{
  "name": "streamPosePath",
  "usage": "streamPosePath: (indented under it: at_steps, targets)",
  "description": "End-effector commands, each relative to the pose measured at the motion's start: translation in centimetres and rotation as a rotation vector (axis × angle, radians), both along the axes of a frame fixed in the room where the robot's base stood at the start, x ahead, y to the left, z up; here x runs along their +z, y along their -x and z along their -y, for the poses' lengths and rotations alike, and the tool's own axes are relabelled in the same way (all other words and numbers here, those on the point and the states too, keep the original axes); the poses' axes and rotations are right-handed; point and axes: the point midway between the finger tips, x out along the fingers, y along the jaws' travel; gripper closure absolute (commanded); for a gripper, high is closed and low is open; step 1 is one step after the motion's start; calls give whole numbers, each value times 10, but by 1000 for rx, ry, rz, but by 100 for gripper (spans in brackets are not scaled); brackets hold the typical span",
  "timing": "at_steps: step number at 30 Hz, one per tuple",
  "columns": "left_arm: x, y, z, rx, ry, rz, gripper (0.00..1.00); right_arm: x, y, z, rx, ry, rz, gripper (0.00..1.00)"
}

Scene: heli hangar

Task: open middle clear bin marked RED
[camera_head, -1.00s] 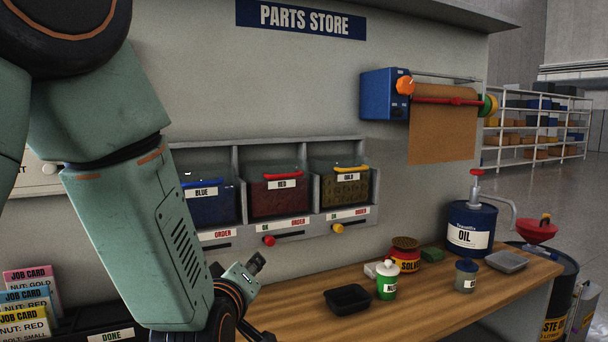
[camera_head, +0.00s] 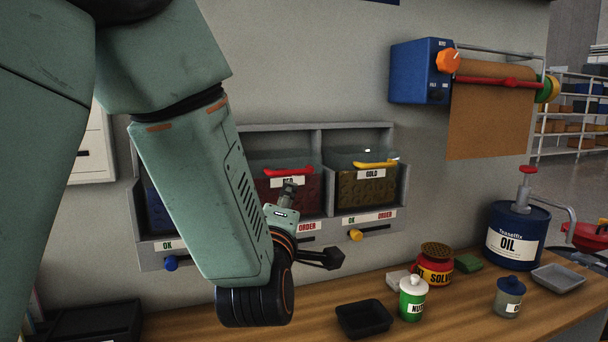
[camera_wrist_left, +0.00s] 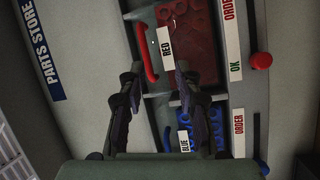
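The middle clear bin marked RED (camera_head: 308,192), with red contents and a red handle (camera_head: 285,171), sits in the wall rack and looks closed. My left gripper (camera_head: 312,222) is open and empty, in front of and below this bin, and hides part of its label and lower front. In the left wrist view the gripper (camera_wrist_left: 156,76) has its two fingers apart, pointing toward the red handle (camera_wrist_left: 146,52) and the RED label (camera_wrist_left: 166,48). The handle is ahead of the fingertips, and they look apart from it. My right gripper is not in view.
The gold bin (camera_head: 366,190) is to the right. The blue bin (camera_head: 157,209) is mostly behind my left arm; it also shows in the left wrist view (camera_wrist_left: 192,112). A yellow knob (camera_head: 355,235) and order strips sit below. The bench holds a black tray (camera_head: 364,318), pots and an oil can (camera_head: 517,235).

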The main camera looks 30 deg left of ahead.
Motion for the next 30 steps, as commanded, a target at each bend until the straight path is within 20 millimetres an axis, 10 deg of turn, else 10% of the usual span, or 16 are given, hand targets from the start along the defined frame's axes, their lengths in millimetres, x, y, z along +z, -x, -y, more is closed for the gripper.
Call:
streamPosePath:
  at_steps: [13,30]
  targets:
    - [14,8,-7,3,150,139,66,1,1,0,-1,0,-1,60]
    - [25,-58,-37,1,146,138,66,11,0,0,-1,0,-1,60]
